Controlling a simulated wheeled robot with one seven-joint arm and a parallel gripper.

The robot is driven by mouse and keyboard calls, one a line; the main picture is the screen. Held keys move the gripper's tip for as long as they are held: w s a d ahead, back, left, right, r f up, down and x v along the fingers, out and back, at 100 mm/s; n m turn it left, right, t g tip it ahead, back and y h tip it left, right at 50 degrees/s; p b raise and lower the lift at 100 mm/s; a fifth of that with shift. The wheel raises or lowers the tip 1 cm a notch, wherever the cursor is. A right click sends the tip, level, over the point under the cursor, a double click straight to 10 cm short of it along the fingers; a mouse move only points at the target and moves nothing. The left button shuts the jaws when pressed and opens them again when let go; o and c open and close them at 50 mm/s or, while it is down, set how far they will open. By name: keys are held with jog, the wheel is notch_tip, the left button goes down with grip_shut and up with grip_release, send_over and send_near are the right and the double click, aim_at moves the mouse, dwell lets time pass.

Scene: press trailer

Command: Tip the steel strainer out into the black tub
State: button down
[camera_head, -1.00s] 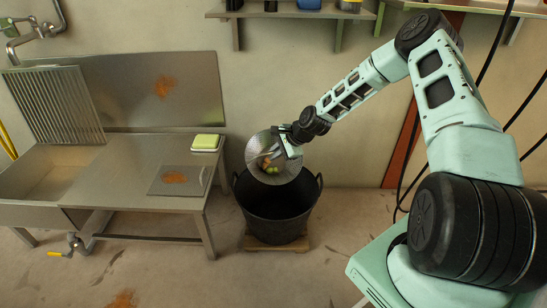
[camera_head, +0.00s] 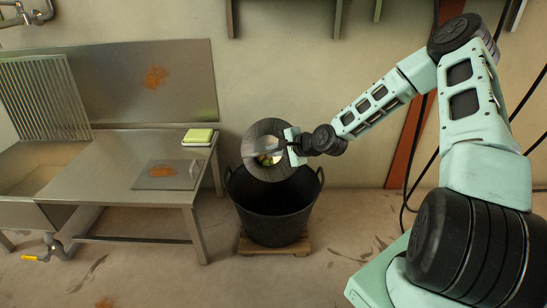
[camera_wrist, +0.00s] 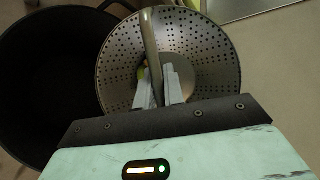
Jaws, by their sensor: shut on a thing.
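The steel strainer (camera_head: 257,133) is a round perforated bowl, tilted above the left part of the black tub's rim. Some green and yellow-orange pieces (camera_head: 267,160) lie inside it. My gripper (camera_head: 285,150) is shut on the strainer's bar-like handle; in the wrist view my fingers (camera_wrist: 160,88) meet at the bar, and the strainer (camera_wrist: 214,60) fills the upper middle. The black tub (camera_head: 272,226) stands upright below, with two side handles. In the wrist view the tub (camera_wrist: 45,75) is at left, its visible inside dark. My fingers partly hide the strainer's contents.
A steel table (camera_head: 110,172) with a sink stands at left. It bears a green-and-white block (camera_head: 198,136) and a stained square plate (camera_head: 168,174). The tub rests on a wooden base (camera_head: 255,248). Shelf brackets hang above; dark cables run at right.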

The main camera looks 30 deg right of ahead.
jog(key=shift+s+a+f+n+t+b, duration=0.2)
jog(key=shift+s+f+t+b, duration=0.45)
jog(key=shift+b, duration=1.75)
jog(key=shift+s+d+f+n+t+b, duration=0.1)
jog(key=shift+s+f+n+t+b, duration=0.15)
jog(key=shift+t+b, duration=1.4)
jog(key=b, duration=0.2)
jog(key=s+n+t+b, duration=0.1)
jog(key=b, duration=0.1)
jog(key=s+y+b, duration=0.1)
jog(key=b, duration=0.1)
jog(key=shift+s+a+f+n+t+b, duration=0.1)
jog(key=shift+a+f+n+t+b, duration=0.15)
jog(key=shift+f+n+t+b, duration=0.15)
jog(key=shift+r, duration=0.15)
